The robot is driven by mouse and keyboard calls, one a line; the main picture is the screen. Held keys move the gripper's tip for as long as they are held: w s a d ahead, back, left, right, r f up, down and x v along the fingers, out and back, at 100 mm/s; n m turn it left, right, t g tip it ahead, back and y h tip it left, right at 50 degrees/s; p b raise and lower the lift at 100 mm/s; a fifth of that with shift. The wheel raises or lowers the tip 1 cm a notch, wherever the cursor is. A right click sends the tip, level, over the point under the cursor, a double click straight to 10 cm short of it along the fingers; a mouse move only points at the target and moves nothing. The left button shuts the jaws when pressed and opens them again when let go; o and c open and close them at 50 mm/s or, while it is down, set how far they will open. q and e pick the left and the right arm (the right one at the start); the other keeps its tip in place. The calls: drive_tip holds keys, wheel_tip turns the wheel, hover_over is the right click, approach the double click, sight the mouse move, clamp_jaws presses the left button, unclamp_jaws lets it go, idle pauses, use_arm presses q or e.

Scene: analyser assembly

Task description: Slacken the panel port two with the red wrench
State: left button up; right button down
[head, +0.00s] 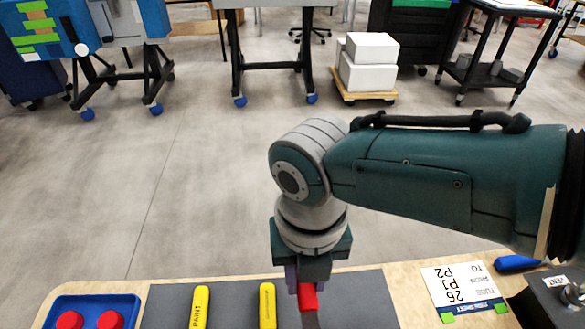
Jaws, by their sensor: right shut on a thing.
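My right gripper (307,284) points down at the front edge of the workbench, over the dark grey mat. My left gripper is not in view. At the bottom right corner a dark unit (540,309) with a label reading VENT and a metal fitting is partly in view. I cannot make out a port marked two on it.
Two yellow-handled tools (199,308) lie on the grey mat (370,298), left of the gripper. A blue tray (62,304) holds red round parts at the left. A printed card (460,285) and a blue object (515,263) lie at the right. Open floor lies beyond.

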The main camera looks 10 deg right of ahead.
drive_tip(key=shift+w+r+b, duration=0.35)
drive_tip(key=shift+w+b, duration=0.1)
drive_tip(key=shift+w, duration=0.35)
drive_tip(key=shift+w+r, duration=0.2)
drive_tip(key=shift+r, duration=0.1)
wheel_tip(320, 180, up, 7)
drive_tip(key=p, duration=0.6)
drive_tip(key=shift+r, duration=0.15)
drive_tip(key=shift+f, duration=0.2)
